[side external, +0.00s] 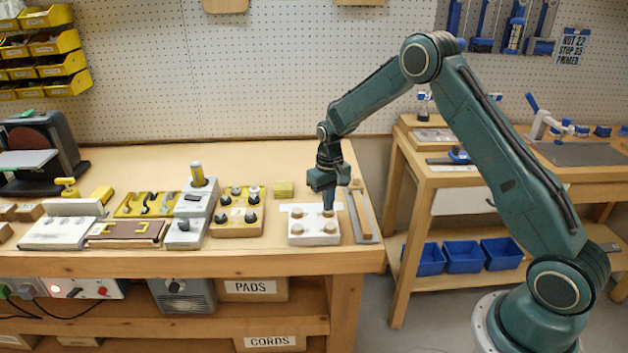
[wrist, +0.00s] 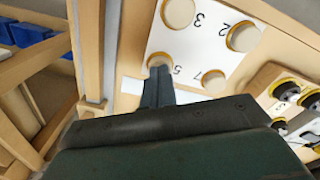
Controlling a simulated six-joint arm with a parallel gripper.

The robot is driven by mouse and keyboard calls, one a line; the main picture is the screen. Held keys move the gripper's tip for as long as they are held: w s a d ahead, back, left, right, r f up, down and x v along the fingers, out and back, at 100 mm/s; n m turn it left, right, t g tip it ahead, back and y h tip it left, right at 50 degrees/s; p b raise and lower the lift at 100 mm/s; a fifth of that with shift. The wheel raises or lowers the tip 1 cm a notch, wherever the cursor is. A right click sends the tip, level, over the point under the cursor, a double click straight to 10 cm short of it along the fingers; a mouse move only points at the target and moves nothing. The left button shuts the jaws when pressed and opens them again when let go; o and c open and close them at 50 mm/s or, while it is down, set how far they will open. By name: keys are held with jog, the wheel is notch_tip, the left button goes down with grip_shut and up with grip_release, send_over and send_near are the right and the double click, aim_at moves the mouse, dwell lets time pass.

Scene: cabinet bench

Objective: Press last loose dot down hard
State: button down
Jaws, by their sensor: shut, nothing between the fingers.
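A white block (side external: 314,238) with several round tan dots sits near the right end of the bench. In the wrist view the white block (wrist: 205,50) carries printed numbers, with a dot (wrist: 178,12) near the 3, a dot (wrist: 243,37) near the 2 and a smaller-looking dot (wrist: 214,80) near the 7. My gripper (side external: 328,208) points down at the back right dot, its fingers together and empty. In the wrist view my gripper (wrist: 159,72) has its tips at the dot (wrist: 158,60) near the 5, partly covering it. I cannot tell whether they touch.
A wooden bar on a grey strip (side external: 361,212) lies just right of the block. A yellow-and-tan tray (side external: 237,229) with dark knobs stands to its left, with a small yellow block (side external: 284,189) behind. The bench's front edge (side external: 300,262) is close.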

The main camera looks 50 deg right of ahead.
notch_tip(320, 180, up, 11)
dwell(1.7)
